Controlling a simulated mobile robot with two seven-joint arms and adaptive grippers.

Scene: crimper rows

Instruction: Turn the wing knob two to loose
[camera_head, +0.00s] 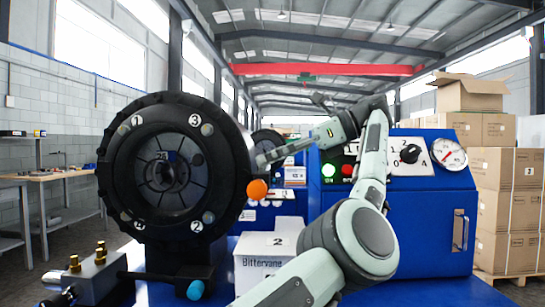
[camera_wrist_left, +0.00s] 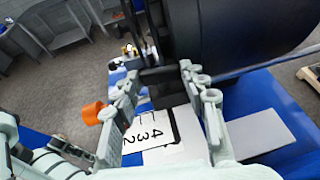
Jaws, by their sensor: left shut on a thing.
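The big black round crimper head (camera_head: 115,165) stands at the left in the head view, with white number marks around its face. Mark 2 (camera_head: 197,226) is at its lower right, beside a small round fitting (camera_head: 208,217). My left gripper (camera_head: 262,160) reaches in at the crimper's right side. In the left wrist view its fingertips (camera_wrist_left: 160,75) stand on either side of a dark part (camera_wrist_left: 158,82) and are shut on it. I cannot tell whether this part is wing knob two. An orange knob (camera_head: 257,188) sits just below the gripper. My right gripper is out of view.
A white box (camera_head: 262,272) stands below my arm. A blue cabinet (camera_head: 430,220) with a black selector (camera_head: 408,153) and gauge (camera_head: 449,155) is at the right. A light blue knob (camera_head: 195,290) is below the crimper. Stacked cartons (camera_head: 510,200) stand far right.

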